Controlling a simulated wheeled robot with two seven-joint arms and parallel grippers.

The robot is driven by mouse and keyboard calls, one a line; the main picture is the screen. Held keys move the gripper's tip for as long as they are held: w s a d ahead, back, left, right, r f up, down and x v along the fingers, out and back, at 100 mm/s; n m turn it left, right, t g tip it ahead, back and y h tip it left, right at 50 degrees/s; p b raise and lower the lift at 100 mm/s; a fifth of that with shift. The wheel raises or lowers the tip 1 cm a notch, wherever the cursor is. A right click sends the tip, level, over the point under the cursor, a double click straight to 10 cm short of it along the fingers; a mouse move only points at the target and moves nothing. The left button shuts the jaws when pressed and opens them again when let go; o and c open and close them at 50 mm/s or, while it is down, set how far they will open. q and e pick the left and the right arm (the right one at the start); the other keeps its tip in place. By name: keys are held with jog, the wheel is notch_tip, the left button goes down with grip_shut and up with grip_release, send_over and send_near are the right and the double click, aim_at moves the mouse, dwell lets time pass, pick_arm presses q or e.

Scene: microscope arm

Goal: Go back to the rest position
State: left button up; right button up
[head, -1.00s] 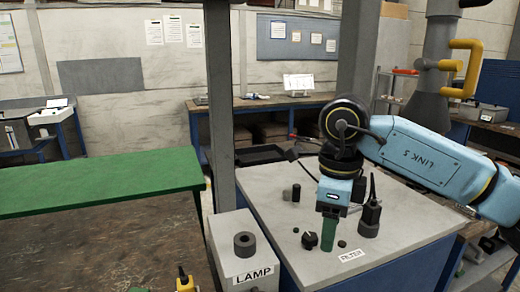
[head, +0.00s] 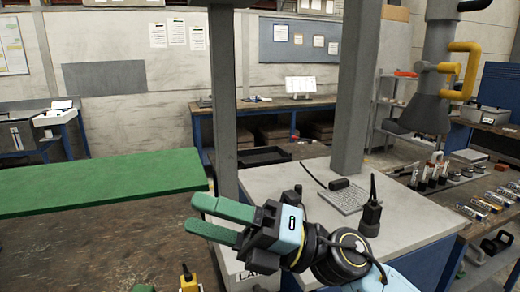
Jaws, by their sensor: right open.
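My right gripper (head: 192,214) is open, with its two green fingers apart and nothing between them. It points left, in front of the left part of the white-topped bench (head: 290,178). Its arm comes in from the bottom right and hides the front of the bench top. The LAMP label on the box below is mostly hidden behind the gripper.
A black device with an antenna (head: 371,212), a ribbed plate (head: 347,198) and a small black box (head: 339,184) are on the bench. Grey posts (head: 356,90) rise near it. A green-topped table (head: 100,182) stands left. A side bench (head: 465,205) holds several small items.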

jog(key=w+d+f+m+t+h, duration=0.35)
jog(key=d+m+t+h, duration=0.25)
jog(key=m+t, duration=0.55)
jog(key=w+d+f+m+t+h, duration=0.2)
jog(key=w+d+m+t+h, duration=0.35)
jog(key=m+t, duration=0.6)
jog(key=s+d+f+m+g+h, duration=0.3)
jog(key=d+f+m+g+h, duration=0.25)
jog(key=f, duration=0.45)
jog(key=s+d+f+m+g+h, duration=0.25)
jog(key=d+f+m+h, duration=0.25)
jog(key=d+f+m, duration=0.3)
jog(key=s+d+f+m+g, duration=0.3)
jog(key=s+f+g, duration=0.95)
jog(key=s, duration=0.75)
notch_tip(320, 180, down, 28)
jog(key=s, duration=0.2)
jog(key=s+d+f+g, duration=0.1)
jog(key=s+d+f, duration=0.3)
jog(key=s+f, duration=0.9)
jog(key=s, duration=0.2)
jog(key=shift+s+f, duration=0.3)
jog(key=shift+f, duration=0.05)
jog(key=shift+d, duration=0.1)
